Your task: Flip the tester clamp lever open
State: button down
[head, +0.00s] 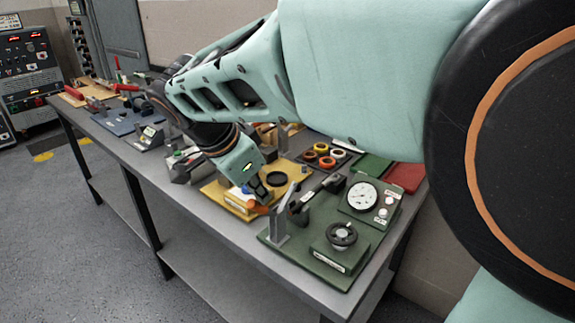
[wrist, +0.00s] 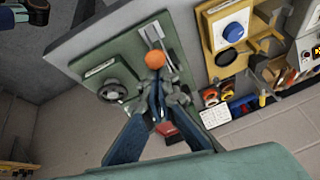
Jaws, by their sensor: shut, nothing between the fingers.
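The green tester board (head: 300,262) lies at the near right end of the bench. It carries a round white dial (head: 363,195), a black knob (head: 341,234) and a clamp with grey upright plates (head: 278,228). The clamp lever's orange ball tip (head: 258,209) sticks out to the left, over the yellow board's edge. My gripper (head: 262,197) is shut and empty, right by the ball. In the wrist view, the ball (wrist: 154,59) shows just beyond my closed fingertips (wrist: 155,88). Whether they touch it, I cannot tell. The fingers hide part of the clamp.
A yellow board (head: 215,195) with a blue knob (wrist: 233,32) stands beside the tester. Colored rings (head: 322,154) lie in a dark tray behind it. Red and green flat pieces (head: 404,177) are at the back right. The bench's front edge (head: 225,236) is close.

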jog(key=s+a+f+t+h+b, duration=0.2)
jog(key=s+f+t+h+b, duration=0.1)
jog(key=b, duration=1.2)
jog(key=shift+s+a+f+t, duration=0.3)
jog(key=shift+a+f+t, duration=0.1)
jog(key=shift+f+t, duration=0.25)
jog(key=shift+s+f+b, duration=0.15)
jog(key=shift+f+b, duration=0.1)
jog(key=shift+b, duration=0.15)
jog(key=shift+a, duration=0.1)
jog(key=v, duration=1.2)
jog(key=shift+r+h, duration=0.25)
jog(key=shift+h, duration=0.05)
